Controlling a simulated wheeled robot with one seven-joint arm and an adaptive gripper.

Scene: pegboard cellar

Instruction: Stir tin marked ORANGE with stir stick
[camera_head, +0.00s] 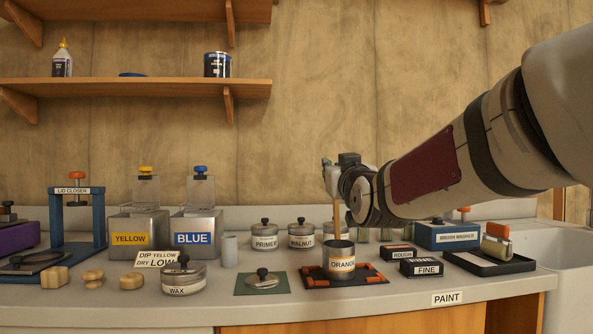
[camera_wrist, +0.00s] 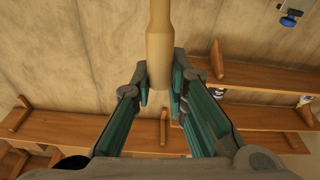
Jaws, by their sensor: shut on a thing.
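My gripper (camera_head: 333,180) is above the tin and shut on the pale wooden stir stick (camera_head: 336,216). The stick hangs nearly upright, its lower end at the tin's mouth; how deep it reaches is hidden. In the wrist view, the stick (camera_wrist: 160,45) lies between the fingers of my gripper (camera_wrist: 161,85).
A lid (camera_head: 262,280) lies on a green mat left of the tin. Boxes marked ROUGH (camera_head: 402,253) and FINE (camera_head: 426,268) stand close on its right. PRIMER (camera_head: 264,236) and WALNUT (camera_head: 301,236) tins stand behind. A WAX tin (camera_head: 183,277) is farther left.

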